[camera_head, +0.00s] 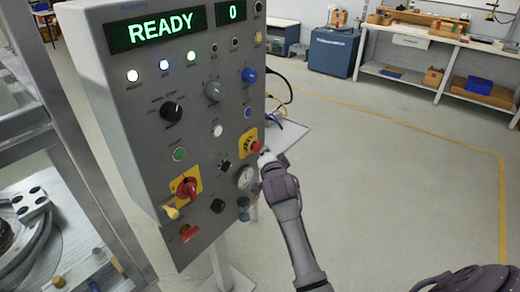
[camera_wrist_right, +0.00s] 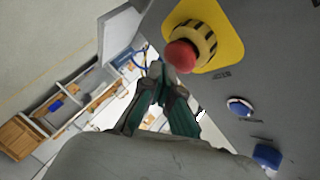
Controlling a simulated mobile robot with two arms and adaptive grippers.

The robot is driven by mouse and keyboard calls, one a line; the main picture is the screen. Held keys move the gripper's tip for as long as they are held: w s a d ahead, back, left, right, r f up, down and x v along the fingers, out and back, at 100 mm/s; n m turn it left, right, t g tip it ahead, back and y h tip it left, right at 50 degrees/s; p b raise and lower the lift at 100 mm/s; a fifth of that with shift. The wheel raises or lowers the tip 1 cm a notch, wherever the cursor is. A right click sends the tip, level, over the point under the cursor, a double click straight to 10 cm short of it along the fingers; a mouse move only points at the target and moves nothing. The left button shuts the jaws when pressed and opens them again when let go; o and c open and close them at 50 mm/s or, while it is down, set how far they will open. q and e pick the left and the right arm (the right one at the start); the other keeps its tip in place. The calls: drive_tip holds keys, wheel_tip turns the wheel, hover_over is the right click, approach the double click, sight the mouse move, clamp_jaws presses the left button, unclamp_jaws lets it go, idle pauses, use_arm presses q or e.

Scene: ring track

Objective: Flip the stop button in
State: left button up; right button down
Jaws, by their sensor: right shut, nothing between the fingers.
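The stop button (camera_head: 255,147) is a red mushroom head on a yellow plate, on the right part of the grey control panel (camera_head: 140,120). It stands out from its plate in the right wrist view (camera_wrist_right: 181,55), where a ribbed yellow collar shows behind the head. My right gripper (camera_head: 264,158) is at the panel's right side, just below and right of the red head. In the wrist view its fingertips (camera_wrist_right: 164,84) meet close beside the head, with nothing between them. I cannot tell whether they touch it. My left gripper is not in view.
A red rotary switch (camera_head: 186,188) on another yellow plate sits lower left on the panel, among knobs and lamps. The display (camera_head: 155,28) reads READY. Cables hang behind the panel's right edge. Open floor (camera_head: 400,180) lies right; a workbench (camera_head: 430,50) stands at the back.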

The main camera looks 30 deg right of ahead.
drive_tip(key=shift+w+a, duration=0.2)
drive_tip(key=shift+w, duration=0.25)
idle(0.4)
idle(0.3)
drive_tip(key=shift+s+d+p, duration=0.3)
drive_tip(key=shift+s+p, duration=0.15)
drive_tip(key=shift+s, duration=0.45)
drive_tip(key=s+p, duration=0.1)
drive_tip(key=s+d+p, duration=0.1)
drive_tip(key=s, duration=0.1)
drive_tip(key=s+d+p, duration=0.1)
drive_tip(key=shift+s, duration=0.3)
